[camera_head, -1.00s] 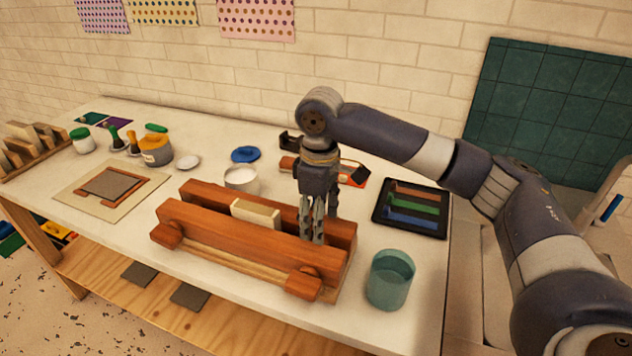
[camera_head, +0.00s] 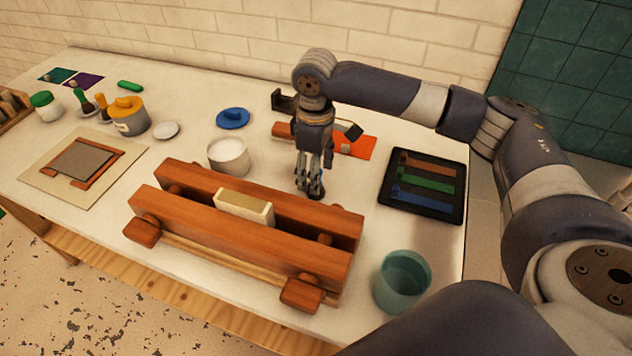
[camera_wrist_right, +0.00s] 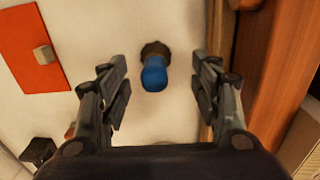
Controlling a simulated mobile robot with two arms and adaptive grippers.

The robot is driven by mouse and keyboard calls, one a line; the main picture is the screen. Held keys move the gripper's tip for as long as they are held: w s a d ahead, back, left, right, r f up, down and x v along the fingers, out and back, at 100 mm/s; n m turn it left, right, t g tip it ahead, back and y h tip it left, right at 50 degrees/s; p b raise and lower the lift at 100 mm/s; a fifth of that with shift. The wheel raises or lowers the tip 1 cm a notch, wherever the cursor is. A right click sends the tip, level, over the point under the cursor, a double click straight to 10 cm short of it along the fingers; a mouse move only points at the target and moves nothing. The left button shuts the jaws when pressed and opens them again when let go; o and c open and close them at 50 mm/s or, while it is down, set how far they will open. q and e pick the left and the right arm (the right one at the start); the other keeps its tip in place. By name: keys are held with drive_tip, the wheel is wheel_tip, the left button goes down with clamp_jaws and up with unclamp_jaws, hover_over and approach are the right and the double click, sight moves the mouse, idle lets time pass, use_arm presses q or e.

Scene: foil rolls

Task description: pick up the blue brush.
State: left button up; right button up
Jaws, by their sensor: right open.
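The blue brush shows in the right wrist view, its blue handle (camera_wrist_right: 154,75) pointing toward the camera and its dark end against the white table. It appears upright, between and slightly beyond the fingertips. My right gripper (camera_wrist_right: 160,92) is open, with a finger on each side of the brush and a gap on both sides. In the head view my right gripper (camera_head: 310,188) points down just behind the wooden press, and its fingers largely hide the brush. My left gripper is not in view.
The wooden press (camera_head: 240,237) with a pale block (camera_head: 244,207) stands close in front of the gripper. A white pot (camera_head: 228,157) is to its left, an orange sheet (camera_head: 360,146) behind, a black tray (camera_head: 423,185) right, and a teal cup (camera_head: 402,281) front right.

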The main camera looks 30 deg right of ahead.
drive_tip(key=f, duration=0.2)
drive_tip(key=f+p, duration=0.1)
drive_tip(key=shift+w+d+f, duration=0.1)
drive_tip(key=shift+w+f, duration=0.25)
drive_tip(key=shift+f, duration=0.6)
drive_tip(key=c, duration=1.2)
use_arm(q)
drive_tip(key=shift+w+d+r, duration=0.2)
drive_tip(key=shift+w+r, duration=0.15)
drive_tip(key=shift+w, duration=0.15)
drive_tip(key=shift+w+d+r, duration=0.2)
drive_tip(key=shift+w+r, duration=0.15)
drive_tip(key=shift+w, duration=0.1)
use_arm(e)
drive_tip(key=shift+o, duration=0.2)
